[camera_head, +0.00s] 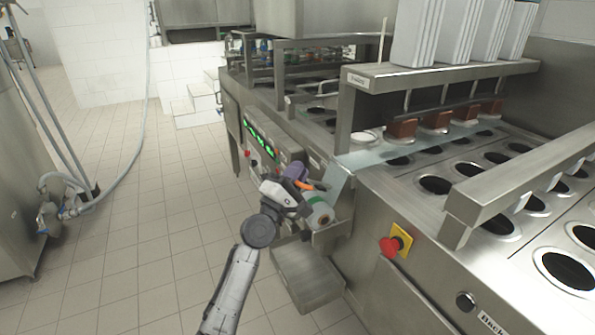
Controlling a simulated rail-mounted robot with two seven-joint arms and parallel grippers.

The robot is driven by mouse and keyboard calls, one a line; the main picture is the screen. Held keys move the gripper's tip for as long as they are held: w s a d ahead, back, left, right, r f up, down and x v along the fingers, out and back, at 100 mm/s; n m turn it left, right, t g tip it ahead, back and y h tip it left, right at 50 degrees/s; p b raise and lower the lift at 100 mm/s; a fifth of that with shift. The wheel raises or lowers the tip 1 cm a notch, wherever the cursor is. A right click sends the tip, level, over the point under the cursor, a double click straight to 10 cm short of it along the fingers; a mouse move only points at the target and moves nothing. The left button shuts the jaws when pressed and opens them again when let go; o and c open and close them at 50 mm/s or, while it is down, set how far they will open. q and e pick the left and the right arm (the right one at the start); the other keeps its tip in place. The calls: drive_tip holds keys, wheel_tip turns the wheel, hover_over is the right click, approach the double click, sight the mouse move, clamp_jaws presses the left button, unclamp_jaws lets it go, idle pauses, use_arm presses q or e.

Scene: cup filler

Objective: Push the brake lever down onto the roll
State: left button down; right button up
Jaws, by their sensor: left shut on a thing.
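The film roll (320,213), pale with a green ring at its end, sits in a holder on the front of the cup filler. A sheet of film (345,172) runs up from it to the machine top. My left gripper (303,187) is at the roll's upper left side. It is shut on the brake lever, whose coloured part, purple and orange (305,185), shows close by the fingers. The gripper hides much of the lever, and I cannot tell whether the lever touches the roll. My right gripper is not in view.
A steel tray (306,272) juts out below the roll. A red emergency button (390,247) on a yellow plate is to the right. A panel with green displays (258,136) is to the upper left. Open tiled floor (150,230) lies left.

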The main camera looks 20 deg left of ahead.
use_arm(q)
wheel_tip(320, 180, down, 7)
drive_tip(key=s+a+b, duration=0.1)
drive_tip(key=s+b, duration=0.1)
drive_tip(key=b, duration=0.2)
drive_tip(key=shift+a+r, duration=0.15)
drive_tip(key=shift+a, duration=0.25)
drive_tip(key=shift+w+f, duration=0.1)
drive_tip(key=shift+f, duration=0.1)
